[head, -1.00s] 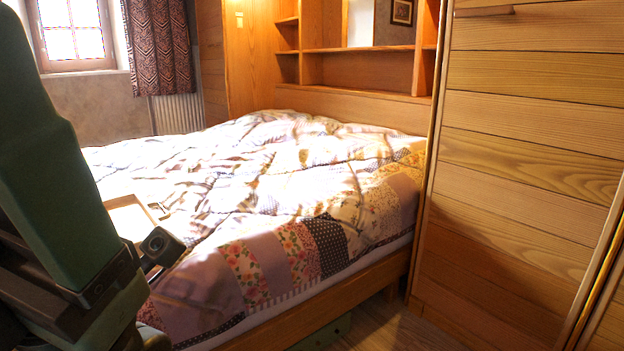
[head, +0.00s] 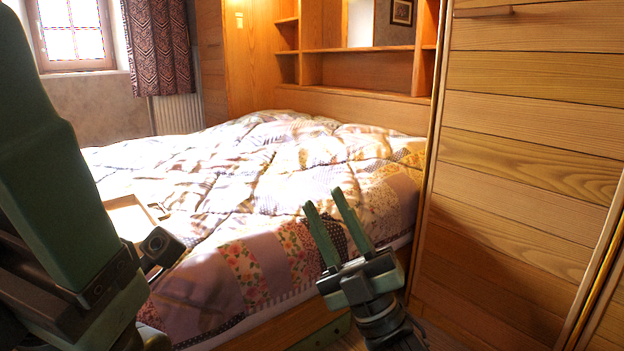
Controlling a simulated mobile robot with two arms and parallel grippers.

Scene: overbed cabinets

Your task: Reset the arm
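My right gripper (head: 329,200) has come in from the bottom of the head view, in front of the bed's near side. Its two green fingers point up and to the left, with a gap between them and nothing in the gap. My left arm fills the left edge of the view as a large green and black shape. The fingertips of my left gripper do not show.
A bed (head: 190,285) with a patchwork quilt fills the middle. A pale open box (head: 130,215) lies on it, partly hidden by my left arm. A wooden cabinet (head: 530,150) stands close on the right. Wooden shelves (head: 365,70) are behind the bed.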

